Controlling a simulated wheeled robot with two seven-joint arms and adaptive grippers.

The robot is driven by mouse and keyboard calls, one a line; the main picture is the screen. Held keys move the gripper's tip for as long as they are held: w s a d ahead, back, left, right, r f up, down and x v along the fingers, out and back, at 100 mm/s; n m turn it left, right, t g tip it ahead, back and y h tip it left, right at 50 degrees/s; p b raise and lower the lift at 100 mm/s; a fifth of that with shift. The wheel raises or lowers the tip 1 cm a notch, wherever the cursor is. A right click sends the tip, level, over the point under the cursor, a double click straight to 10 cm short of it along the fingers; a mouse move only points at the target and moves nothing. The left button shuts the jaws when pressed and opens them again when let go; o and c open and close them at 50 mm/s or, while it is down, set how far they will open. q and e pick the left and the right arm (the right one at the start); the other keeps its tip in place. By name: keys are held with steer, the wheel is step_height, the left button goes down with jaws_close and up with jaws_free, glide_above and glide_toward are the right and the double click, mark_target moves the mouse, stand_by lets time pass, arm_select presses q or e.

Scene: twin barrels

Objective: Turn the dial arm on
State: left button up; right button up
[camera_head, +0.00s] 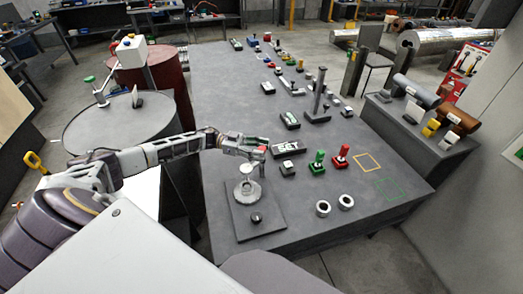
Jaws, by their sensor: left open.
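A square grey plate (276,231) lies on the near left part of the grey table. A round pale dial unit (247,191) stands on it, with a small black knob (256,218) in front. I cannot clearly make out which part is the dial arm. My left arm comes in from the left, and its gripper (262,150) is open just above and behind the dial unit. I cannot tell whether its fingers touch any part of it. My right gripper is not in view.
A black label block (288,147), a small grey button box (287,169), a green-topped piece (317,162) and a red one (341,157) stand right of the gripper. A tall post (318,95) stands farther back. Barrels (120,130) stand left of the table.

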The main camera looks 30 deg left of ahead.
arm_select(q)
steer(key=v, duration=1.1)
steer(key=shift+a, duration=0.2)
steer(key=shift+d, duration=0.1)
